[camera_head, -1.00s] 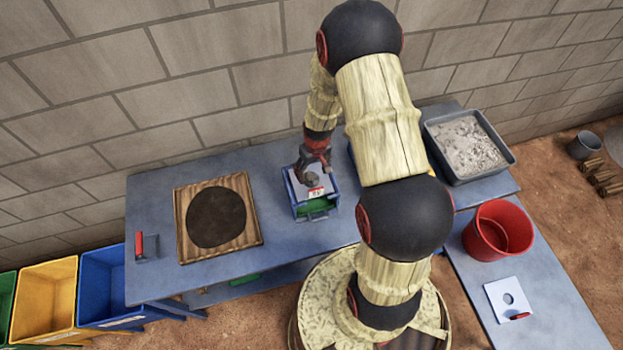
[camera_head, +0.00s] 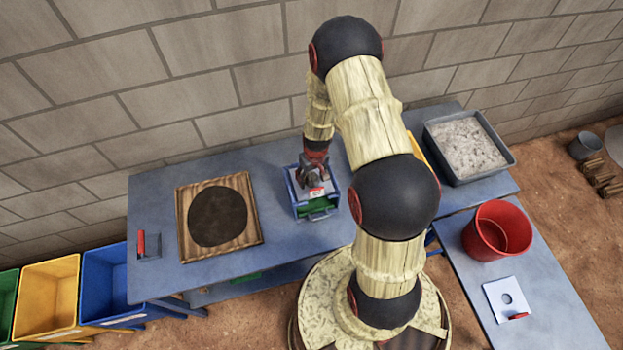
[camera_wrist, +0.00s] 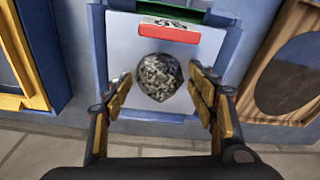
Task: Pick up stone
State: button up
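The stone (camera_wrist: 159,77) is a rough, speckled grey lump. In the wrist view it lies on a white plate (camera_wrist: 117,62) with a red handle or bar, on top of a blue-framed unit with green inside. My gripper (camera_wrist: 162,88) is open, with one finger on each side of the stone and small gaps between. In the head view my gripper (camera_head: 313,178) is low over the blue unit (camera_head: 318,209) and hides the stone.
A wooden-framed board with a dark disc (camera_head: 217,216) stands left on the blue table (camera_head: 165,276). A grey tray of rubble (camera_head: 470,148) is at the right. A red bucket (camera_head: 497,231) and a white plate with a hole (camera_head: 507,298) sit on the nearer right table. Coloured bins (camera_head: 104,290) stand at the left.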

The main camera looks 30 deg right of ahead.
jog(key=c, duration=1.3)
jog(key=shift+r, duration=0.1)
